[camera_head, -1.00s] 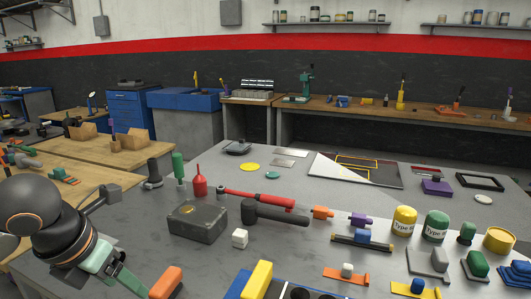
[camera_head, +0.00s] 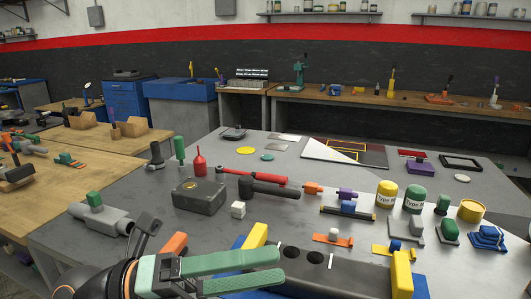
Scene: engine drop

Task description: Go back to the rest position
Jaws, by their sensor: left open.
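My left gripper (camera_head: 282,268) reaches in from the bottom left, with two green fingers pointing right. It is open and empty, in front of a grey block with round holes (camera_head: 335,272). The block lies in a blue holder with yellow end pieces (camera_head: 401,275). The fingers overlap the holder's left side in the picture; I cannot tell whether they touch it. My right gripper is out of view.
On the grey table stand a grey metal box (camera_head: 199,197), a red tool (camera_head: 250,179), a black-headed hammer (camera_head: 262,189), a yellow can (camera_head: 386,193) and a green can (camera_head: 414,198). A grey part with a green block (camera_head: 100,216) lies at left.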

